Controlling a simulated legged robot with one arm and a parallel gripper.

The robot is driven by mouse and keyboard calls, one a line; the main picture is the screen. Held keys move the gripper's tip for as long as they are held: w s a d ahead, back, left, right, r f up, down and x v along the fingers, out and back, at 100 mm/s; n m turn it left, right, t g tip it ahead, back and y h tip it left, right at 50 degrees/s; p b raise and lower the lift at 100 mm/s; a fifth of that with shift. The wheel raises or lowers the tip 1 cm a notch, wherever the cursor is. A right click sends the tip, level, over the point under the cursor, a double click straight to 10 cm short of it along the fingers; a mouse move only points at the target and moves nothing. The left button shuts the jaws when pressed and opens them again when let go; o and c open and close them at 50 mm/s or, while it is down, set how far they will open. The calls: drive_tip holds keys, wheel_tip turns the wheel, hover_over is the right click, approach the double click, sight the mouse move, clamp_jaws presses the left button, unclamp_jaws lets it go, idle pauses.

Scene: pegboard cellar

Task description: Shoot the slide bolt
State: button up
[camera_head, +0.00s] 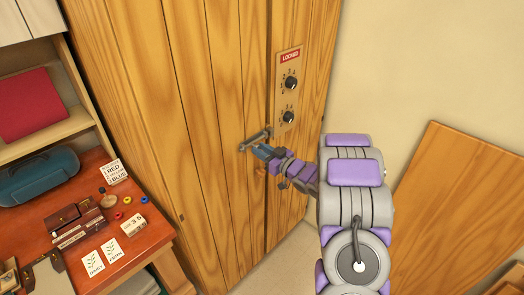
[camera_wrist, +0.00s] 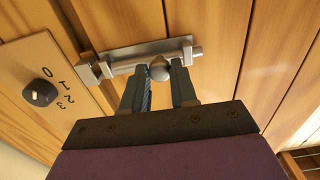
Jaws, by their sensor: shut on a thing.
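The grey metal slide bolt (camera_head: 257,136) is mounted across the boards of the wooden door, just below and left of the dial plate. In the wrist view the slide bolt (camera_wrist: 148,55) runs across the top, with a rod end sticking out at its right and a keeper bracket (camera_wrist: 88,74) at its left. I cannot tell how far the rod reaches into the keeper. My gripper (camera_head: 262,151) is at the bolt. In the wrist view its two fingers are shut on the bolt's rounded knob (camera_wrist: 159,70), one on each side.
A plate with two dials (camera_head: 288,92) and a red "LOCKED" label is right above the bolt. At left, a reddish desk (camera_head: 140,243) holds cards, small discs and boxes. A wooden panel (camera_head: 455,200) leans on the right wall. Some floor between is clear.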

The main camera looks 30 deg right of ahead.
sight(261, 137)
clamp_jaws()
drive_tip(key=shift+w+d+r+p, duration=0.1)
drive_tip(key=shift+w+d+p, duration=0.2)
drive_tip(key=shift+d+p, duration=0.35)
drive_tip(key=shift+w+d+r+p, duration=0.1)
drive_tip(key=shift+w+d+p, duration=0.25)
drive_tip(key=shift+d, duration=0.55)
drive_tip(key=shift+w+d+r+p, duration=0.1)
drive_tip(key=shift+w+d+p, duration=0.1)
drive_tip(key=shift+d+p, duration=0.5)
drive_tip(key=shift+o, duration=0.7)
unclamp_jaws()
drive_tip(key=o, duration=0.5)
drive_tip(key=shift+d+f, duration=0.25)
drive_tip(key=shift+d, duration=0.05)
